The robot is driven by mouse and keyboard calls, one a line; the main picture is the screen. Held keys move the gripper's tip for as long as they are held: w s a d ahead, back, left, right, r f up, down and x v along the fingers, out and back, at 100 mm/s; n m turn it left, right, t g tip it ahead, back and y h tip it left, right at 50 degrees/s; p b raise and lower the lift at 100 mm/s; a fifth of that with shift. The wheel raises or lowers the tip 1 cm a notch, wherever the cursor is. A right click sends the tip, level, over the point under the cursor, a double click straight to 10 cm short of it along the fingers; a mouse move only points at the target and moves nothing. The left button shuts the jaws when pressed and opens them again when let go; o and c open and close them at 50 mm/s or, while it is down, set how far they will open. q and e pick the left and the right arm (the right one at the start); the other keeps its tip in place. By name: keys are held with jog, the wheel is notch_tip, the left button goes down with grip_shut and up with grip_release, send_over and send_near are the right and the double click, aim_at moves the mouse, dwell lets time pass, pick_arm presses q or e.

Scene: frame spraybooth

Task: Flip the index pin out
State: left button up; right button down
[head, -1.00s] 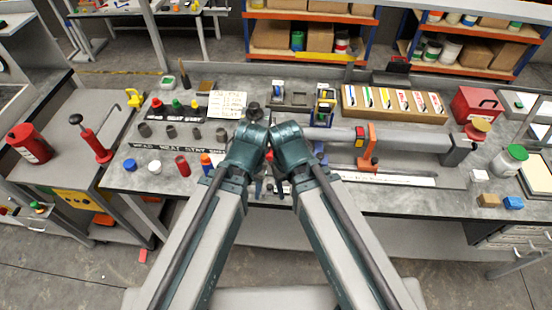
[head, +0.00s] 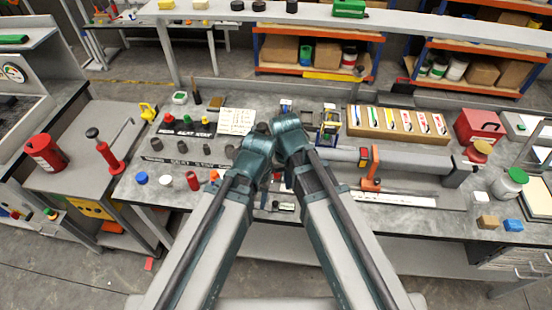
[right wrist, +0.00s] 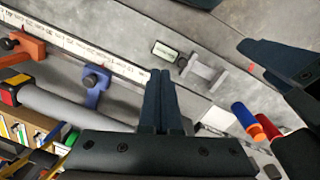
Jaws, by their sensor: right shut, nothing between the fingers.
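A grey tube (head: 335,155) lies along the bench and carries an orange clamp (head: 371,170) with a dark knob. In the right wrist view the orange clamp (right wrist: 22,45) is at the upper left. A blue clamp (right wrist: 97,85) with a dark knob stands at the ruled rail (right wrist: 110,62), left of my right gripper (right wrist: 160,75). That gripper is shut and empty, its fingertips near the rail. I cannot tell which part is the index pin. My left gripper (right wrist: 255,58) is at the right of that view; its jaw gap is unclear.
A small label plate (right wrist: 165,52) and a grey bracket (right wrist: 205,75) lie beyond the fingertips. A box of coloured cards (head: 400,122) stands behind the tube. Small cups and caps crowd the bench's left. A red hand pump (head: 108,156) stands farther left.

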pick_arm(q)
notch_tip(320, 180, up, 10)
jog(key=p, duration=0.8)
pick_arm(e)
jog(key=w+a+r+m+y, duration=0.1)
jog(key=w+a+r, duration=0.3)
jog(key=w+r, duration=0.6)
jog(key=w+m, duration=0.1)
jog(key=w, duration=0.1)
jog(key=shift+w, duration=0.35)
jog(key=f+b, duration=1)
jog(key=shift+s+f+b, duration=0.3)
jog(key=shift+f+b, duration=0.05)
jog(key=shift+f, duration=0.05)
jog(key=s+f+b, duration=0.2)
jog(key=s, duration=0.1)
jog(key=shift+d, duration=0.1)
pick_arm(q)
notch_tip(320, 180, down, 12)
jog(key=shift+f, duration=0.25)
pick_arm(e)
jog(key=shift+r, duration=0.1)
